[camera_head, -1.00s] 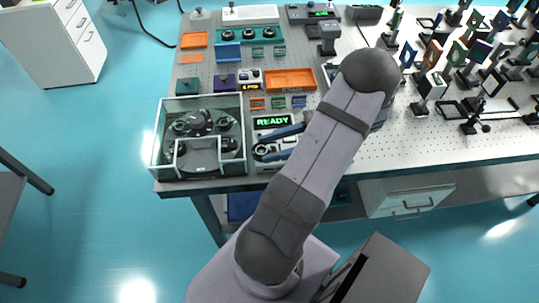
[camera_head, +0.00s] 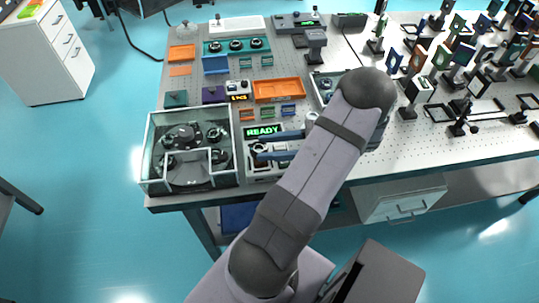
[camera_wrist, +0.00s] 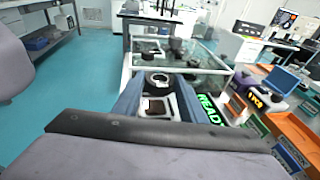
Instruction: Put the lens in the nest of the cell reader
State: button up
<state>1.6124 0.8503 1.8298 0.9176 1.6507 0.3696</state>
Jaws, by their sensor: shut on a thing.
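My gripper (camera_head: 257,153) is at the cell reader, coming in from the right with its two blue fingers. In the wrist view my gripper (camera_wrist: 160,82) is shut on the lens (camera_wrist: 158,79), a small dark ring with a pale centre between the fingertips. The cell reader (camera_head: 248,172) stands at the front of the table; its green display (camera_head: 264,131) says READY. The display also shows in the wrist view (camera_wrist: 208,108), right of the fingers. The lens is over the reader's face; the nest is not clear, and I cannot tell whether the lens touches it.
A glass-walled enclosure (camera_head: 146,165) with dark round parts stands just left of the reader. An orange tray (camera_head: 278,90) and small coloured blocks lie behind it. Many optics on posts (camera_head: 445,55) crowd the right side. The perforated table (camera_head: 400,150) is bare at front right.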

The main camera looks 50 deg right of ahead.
aim_at(270, 163)
jog(key=shift+f+p, duration=0.35)
jog(key=shift+f, duration=1.85)
jog(key=o, duration=1)
jog(key=shift+o, duration=0.2)
jog(key=b+v, duration=0.4)
jog(key=v, duration=0.8)
jog(key=shift+a, duration=0.1)
